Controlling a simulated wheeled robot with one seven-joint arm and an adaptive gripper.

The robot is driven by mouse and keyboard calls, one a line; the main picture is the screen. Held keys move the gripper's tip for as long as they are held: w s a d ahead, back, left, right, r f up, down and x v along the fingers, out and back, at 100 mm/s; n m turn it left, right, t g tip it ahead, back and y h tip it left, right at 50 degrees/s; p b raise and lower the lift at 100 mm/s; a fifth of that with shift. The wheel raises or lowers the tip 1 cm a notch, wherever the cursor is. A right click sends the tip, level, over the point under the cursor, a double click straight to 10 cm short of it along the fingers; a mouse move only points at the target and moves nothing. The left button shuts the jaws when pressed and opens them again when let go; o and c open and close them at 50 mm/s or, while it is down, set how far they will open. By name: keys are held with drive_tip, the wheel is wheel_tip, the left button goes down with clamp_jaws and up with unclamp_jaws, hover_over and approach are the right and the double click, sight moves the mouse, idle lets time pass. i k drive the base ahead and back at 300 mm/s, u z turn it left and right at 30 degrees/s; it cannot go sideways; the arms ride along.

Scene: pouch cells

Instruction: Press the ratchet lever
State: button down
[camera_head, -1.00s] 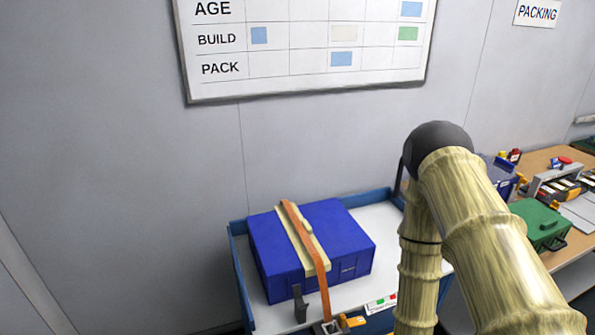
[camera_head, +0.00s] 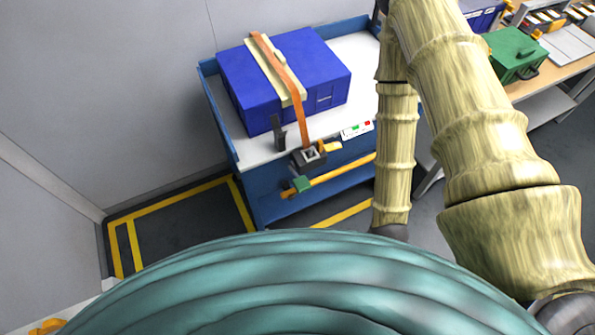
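The ratchet (camera_head: 309,156) is a dark, frame-like buckle at the lower end of an orange strap (camera_head: 287,80), at the front edge of the trolley. An orange-yellow piece that looks like its lever (camera_head: 329,147) sticks out to the right of it. The strap runs over a cream strip (camera_head: 276,72) on top of a blue case (camera_head: 332,68), which sits on the trolley. My arm comes down to the right of the ratchet, apart from it in the picture. My gripper does not show, and my teal body fills the bottom.
The blue trolley (camera_head: 205,88) has a white top and a yellow push bar (camera_head: 335,174) with a green clamp-like piece (camera_head: 300,184). A dark upright piece (camera_head: 278,131) stands before the case. A wooden bench (camera_head: 548,80) at right holds a green case (camera_head: 514,54). Floor at left is clear.

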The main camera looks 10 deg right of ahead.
sight(302, 184)
drive_tip(key=u, duration=0.7)
drive_tip(key=k, duration=0.85)
drive_tip(key=z, duration=0.6)
drive_tip(key=i, duration=0.5)
drive_tip(key=z, duration=0.05)
